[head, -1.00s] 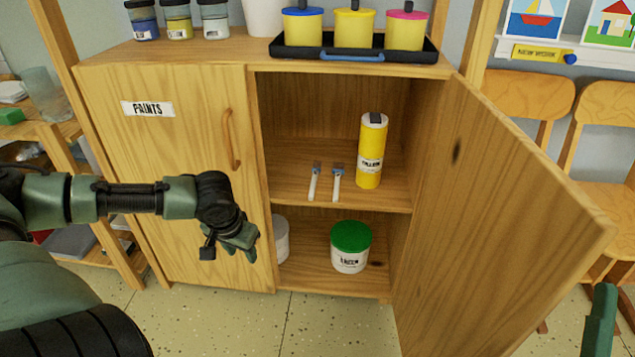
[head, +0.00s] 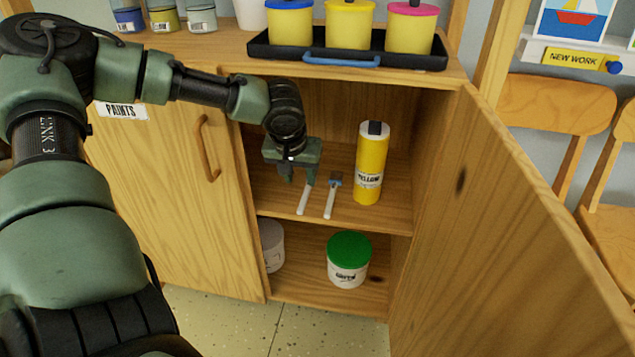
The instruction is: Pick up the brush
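Two brushes with white handles lie side by side on the middle shelf (head: 270,202) of the open cabinet. The right brush (head: 331,197) shows whole, with its grey-blue head toward the back. The left brush (head: 304,199) shows mostly its handle; its head end is hidden behind my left gripper. My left gripper (head: 298,180) points down inside the cabinet, just above and left of the left brush's head end. Its fingers look apart, with nothing seen between them; whether they touch the brush I cannot tell. My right gripper is out of view.
A yellow bottle (head: 370,168) stands right of the brushes. A green-lidded tub (head: 348,262) and a white tub (head: 271,246) stand on the lower shelf. The open right door (head: 500,230) juts forward. A black tray (head: 430,62) with lidded pots sits on top.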

